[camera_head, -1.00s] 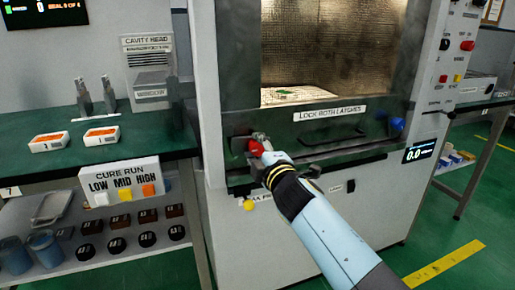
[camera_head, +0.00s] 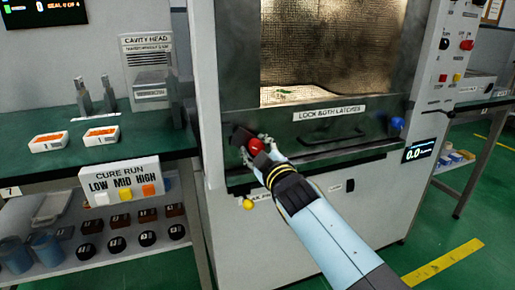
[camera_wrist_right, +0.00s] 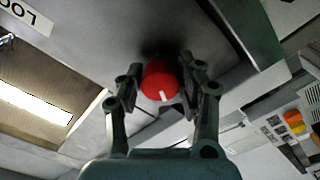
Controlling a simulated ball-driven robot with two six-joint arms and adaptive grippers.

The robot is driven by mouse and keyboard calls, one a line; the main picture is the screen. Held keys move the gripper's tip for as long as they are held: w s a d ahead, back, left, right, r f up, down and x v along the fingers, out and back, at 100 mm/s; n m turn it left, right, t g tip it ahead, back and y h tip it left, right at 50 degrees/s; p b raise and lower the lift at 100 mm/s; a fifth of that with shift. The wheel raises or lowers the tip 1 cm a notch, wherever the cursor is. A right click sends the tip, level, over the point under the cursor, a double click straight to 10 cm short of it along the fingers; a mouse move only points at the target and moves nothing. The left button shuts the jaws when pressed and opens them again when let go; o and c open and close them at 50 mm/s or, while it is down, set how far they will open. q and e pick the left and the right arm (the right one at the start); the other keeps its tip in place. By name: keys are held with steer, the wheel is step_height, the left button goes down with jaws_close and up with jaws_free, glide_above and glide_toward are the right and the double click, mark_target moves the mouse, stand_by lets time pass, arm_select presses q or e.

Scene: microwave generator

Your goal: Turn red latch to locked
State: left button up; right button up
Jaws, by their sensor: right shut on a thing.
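The red latch (camera_head: 255,147) is a round red knob with a white mark, on the lower left of the microwave door's front panel. In the right wrist view the red latch (camera_wrist_right: 160,82) sits between my two fingers, its white mark pointing toward the gripper's palm. My right gripper (camera_head: 256,146) is shut on it; the same gripper (camera_wrist_right: 158,85) fills the wrist view. A blue latch (camera_head: 397,123) is at the right end of the same panel. A label (camera_head: 330,114) reading LOCK BOTH LATCHES is above. My left gripper is not in view.
A dark door handle (camera_head: 333,139) lies between the latches. A yellow knob (camera_head: 248,204) is below the red latch. A green bench (camera_head: 60,150) with two white trays stands at left, with a cure-run button box (camera_head: 122,184) at its edge.

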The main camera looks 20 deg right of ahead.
steer(key=shift+r, duration=0.1)
stand_by(0.3)
steer(key=o, duration=1.1)
steer(key=shift+w, duration=0.15)
steer(key=shift+o, duration=0.2)
